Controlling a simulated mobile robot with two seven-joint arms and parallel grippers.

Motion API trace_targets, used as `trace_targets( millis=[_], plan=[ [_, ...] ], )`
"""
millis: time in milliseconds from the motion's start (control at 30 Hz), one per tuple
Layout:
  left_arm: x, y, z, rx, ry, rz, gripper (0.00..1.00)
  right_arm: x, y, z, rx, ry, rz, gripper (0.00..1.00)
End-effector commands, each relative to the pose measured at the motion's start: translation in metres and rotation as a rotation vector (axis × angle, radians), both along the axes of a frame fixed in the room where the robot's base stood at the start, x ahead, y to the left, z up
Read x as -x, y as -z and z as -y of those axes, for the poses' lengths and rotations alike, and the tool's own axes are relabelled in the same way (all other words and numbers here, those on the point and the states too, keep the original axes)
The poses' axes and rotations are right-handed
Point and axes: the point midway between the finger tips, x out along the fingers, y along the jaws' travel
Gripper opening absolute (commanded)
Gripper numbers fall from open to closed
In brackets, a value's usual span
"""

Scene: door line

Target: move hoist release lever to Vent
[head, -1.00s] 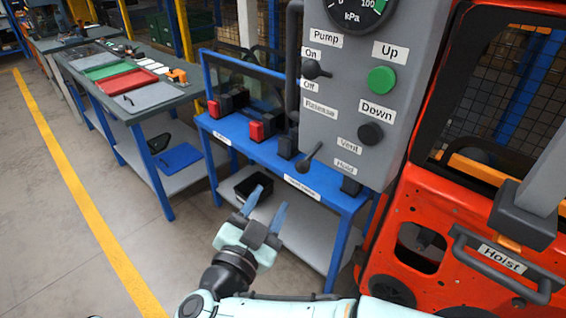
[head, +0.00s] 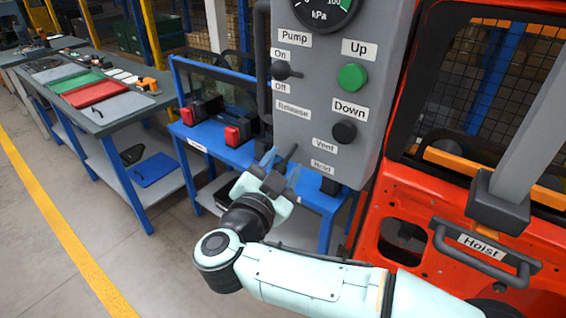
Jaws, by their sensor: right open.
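The release lever (head: 290,152) is a short dark handle low on the grey control panel (head: 310,95). It slants up to the right, beside the labels Vent (head: 324,145) and Hold (head: 322,167). My right gripper (head: 281,163) is open at the lever, with one finger on each side of it in the picture. The fingers partly cover the lever's lower end, and I cannot tell whether they touch it. My left gripper is not in view.
The panel also bears a pump switch (head: 286,71), a green Up button (head: 352,77), a black Down button (head: 344,132) and a gauge. A blue bench (head: 205,140) stands behind the gripper.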

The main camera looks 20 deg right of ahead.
Motion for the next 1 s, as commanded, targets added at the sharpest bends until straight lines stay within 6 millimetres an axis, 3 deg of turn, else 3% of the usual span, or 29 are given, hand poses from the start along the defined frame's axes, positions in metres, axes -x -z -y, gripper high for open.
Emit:
trace_targets(
  millis=[400,533,567,1000],
  plan=[
    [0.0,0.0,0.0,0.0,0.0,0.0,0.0,-0.007,0.0,0.005,0.0,0.0,0.0,0.47],
    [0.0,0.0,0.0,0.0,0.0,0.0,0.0,-0.007,0.0,0.005,0.0,0.0,0.0,0.05],
    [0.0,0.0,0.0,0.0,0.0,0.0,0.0,-0.007,0.0,0.005,0.0,0.0,0.0,0.0],
    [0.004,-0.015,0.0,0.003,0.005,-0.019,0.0,0.003,-0.007,0.004,-0.056,0.0,-0.043,0.0]
  ],
)
